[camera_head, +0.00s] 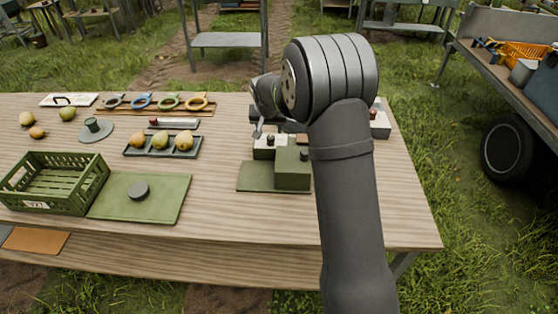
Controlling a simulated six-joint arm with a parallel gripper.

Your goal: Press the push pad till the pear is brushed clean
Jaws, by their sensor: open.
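My gripper (258,130) hangs at the far side of the table, just above or beside a white box with a dark knob (263,153). It is open; my arm hides part of it. A green block (292,170) with a small dark knob on top stands on a green base plate (258,178), in front of the white box. Another pale box with a red button (379,122) shows right of my arm. I cannot tell which of these is the push pad. Three yellow-green pears (159,141) lie in a dark tray. No brush is clearly visible.
The table's front middle is clear.

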